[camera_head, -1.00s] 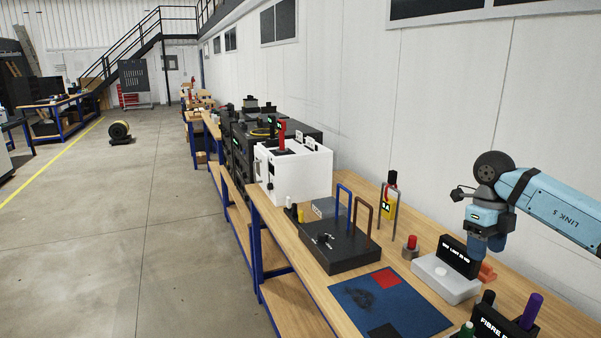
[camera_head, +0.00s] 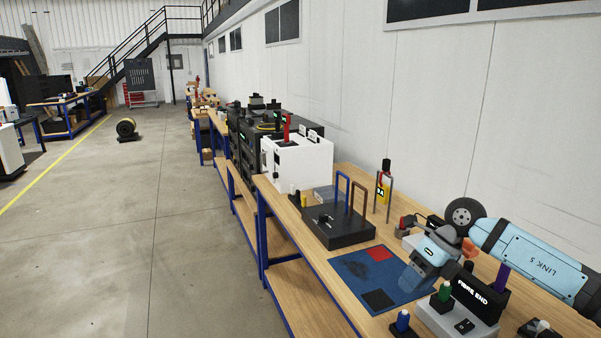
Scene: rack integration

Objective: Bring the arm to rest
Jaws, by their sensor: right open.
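My right arm comes in from the right edge, its blue links low over the wooden workbench (camera_head: 345,290). My right gripper (camera_head: 412,276) is at the end of a tilted blue wrist and points down and left, over the right edge of the blue mat (camera_head: 350,268). It is open and I see nothing held in it. Its exact height above the bench is hard to tell. My left gripper is not in view.
A black block with blue and brown loops (camera_head: 340,232) and a white box (camera_head: 297,162) stand farther along the bench. The black "FIBRE END" holder (camera_head: 470,290) is close to my right arm.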

